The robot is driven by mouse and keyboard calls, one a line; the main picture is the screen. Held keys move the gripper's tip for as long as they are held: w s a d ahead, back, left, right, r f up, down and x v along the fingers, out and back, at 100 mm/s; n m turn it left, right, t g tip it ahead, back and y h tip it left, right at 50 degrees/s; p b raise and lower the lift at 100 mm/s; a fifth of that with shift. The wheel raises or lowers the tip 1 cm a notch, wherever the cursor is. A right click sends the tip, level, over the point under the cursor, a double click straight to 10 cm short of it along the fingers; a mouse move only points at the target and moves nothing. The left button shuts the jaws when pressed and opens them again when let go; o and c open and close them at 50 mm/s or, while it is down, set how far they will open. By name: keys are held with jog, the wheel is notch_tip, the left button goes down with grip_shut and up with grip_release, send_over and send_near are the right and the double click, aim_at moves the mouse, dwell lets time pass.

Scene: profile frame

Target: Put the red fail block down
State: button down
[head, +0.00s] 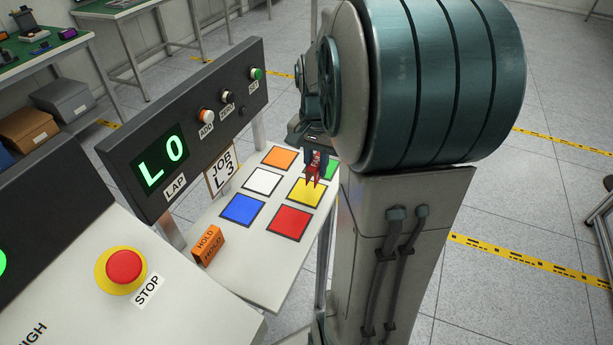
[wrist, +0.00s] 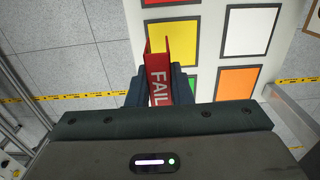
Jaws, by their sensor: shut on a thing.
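The red fail block (wrist: 157,75), marked FAIL in white, is between the fingers of my gripper (wrist: 160,88) in the wrist view. My gripper is shut on it. In the head view my gripper (head: 316,160) is above the far right of the white table, and the red block (head: 314,175) shows in front of the yellow (head: 304,193) and green (head: 333,168) squares. In the wrist view the block overlaps the left edges of the yellow square (wrist: 175,42) and the green square (wrist: 183,92). Its exact height above the table is unclear.
The table also bears orange (head: 279,157), white (head: 262,181), blue (head: 242,209) and red (head: 290,222) squares, all bare. An orange HOLD block (head: 208,245) stands at the near left. A dark panel reading L0 (head: 160,160) and a JOB L3 sign (head: 222,168) border the left side.

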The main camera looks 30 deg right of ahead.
jog(key=shift+w+a+f, duration=0.6)
jog(key=shift+w+a, duration=0.05)
jog(key=shift+w, duration=0.05)
jog(key=shift+f, duration=2.05)
jog(key=shift+f, duration=0.2)
jog(key=c, duration=1.3)
grip_release()
jog(key=shift+w, duration=0.1)
jog(key=shift+r, duration=0.15)
